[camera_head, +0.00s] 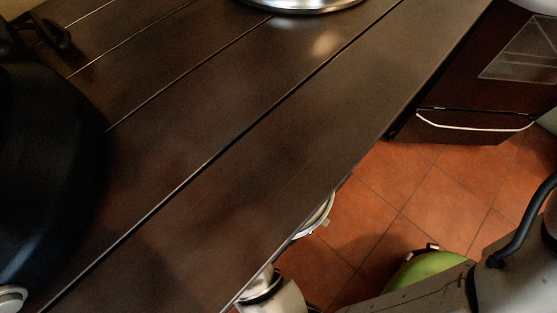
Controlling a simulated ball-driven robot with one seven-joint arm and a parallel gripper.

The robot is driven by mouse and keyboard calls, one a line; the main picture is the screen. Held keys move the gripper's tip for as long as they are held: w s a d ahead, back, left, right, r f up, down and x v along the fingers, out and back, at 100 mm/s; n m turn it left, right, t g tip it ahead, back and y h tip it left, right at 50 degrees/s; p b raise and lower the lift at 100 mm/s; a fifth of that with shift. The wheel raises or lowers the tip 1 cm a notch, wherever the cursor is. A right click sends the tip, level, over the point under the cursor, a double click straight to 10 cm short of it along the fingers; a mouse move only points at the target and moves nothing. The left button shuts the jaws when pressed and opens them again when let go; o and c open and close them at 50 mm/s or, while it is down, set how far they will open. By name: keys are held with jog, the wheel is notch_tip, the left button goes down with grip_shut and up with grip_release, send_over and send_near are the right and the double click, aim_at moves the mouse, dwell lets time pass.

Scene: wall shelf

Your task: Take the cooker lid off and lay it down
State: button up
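A shiny silver round metal piece (305,6) rests on the dark plank tabletop (240,120) at the top edge of the view. Only its lower rim shows, so I cannot tell whether it is the cooker or its lid. A large black rounded body fills the left edge, close to the camera; it looks like part of my arm. Small dark parts beyond it at the upper left appear to be my gripper (55,36), mostly hidden. I cannot see its fingertips clearly or whether it holds anything.
The middle of the tabletop is bare. Its front edge runs diagonally from upper right to lower middle. Orange floor tiles (395,195) lie below. A dark cabinet or oven (480,85) with a pale handle stands at the upper right. A green rounded thing (432,268) shows low down.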

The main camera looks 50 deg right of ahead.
jog(key=shift+f, duration=0.15)
grip_shut()
dwell(0.7)
